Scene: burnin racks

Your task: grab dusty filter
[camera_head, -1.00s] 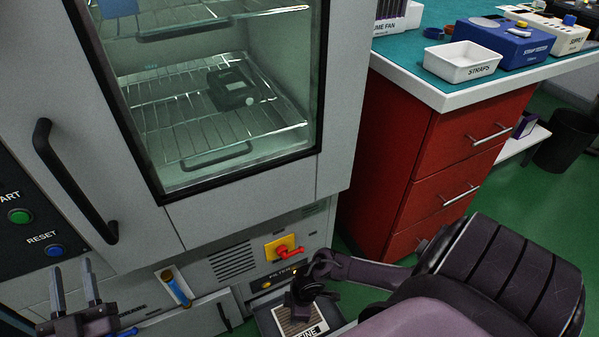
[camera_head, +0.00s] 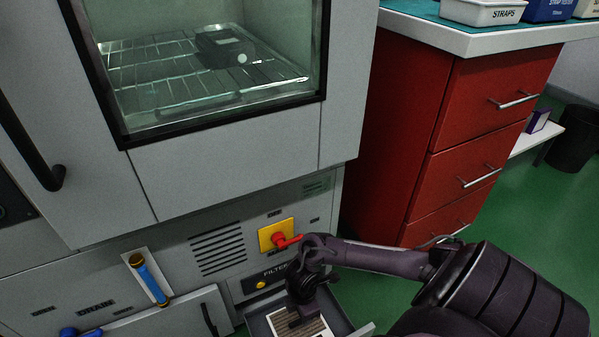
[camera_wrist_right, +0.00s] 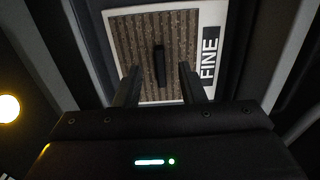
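The dusty filter (camera_head: 316,327) is a brown pleated panel in a white frame, lying in a pulled-out drawer (camera_head: 262,322) low on the cabinet. In the right wrist view the filter (camera_wrist_right: 188,75) shows a "FINE" label and a dark upright tab (camera_wrist_right: 159,66) at its middle. My right gripper (camera_head: 303,318) points down over the filter. In the right wrist view its two fingers (camera_wrist_right: 160,88) are apart, one on each side of the tab, with gaps visible. Whether they reach its depth cannot be told. My left gripper is out of view.
A red lever on a yellow plate (camera_head: 277,236) sits just above the drawer, close to my right wrist.

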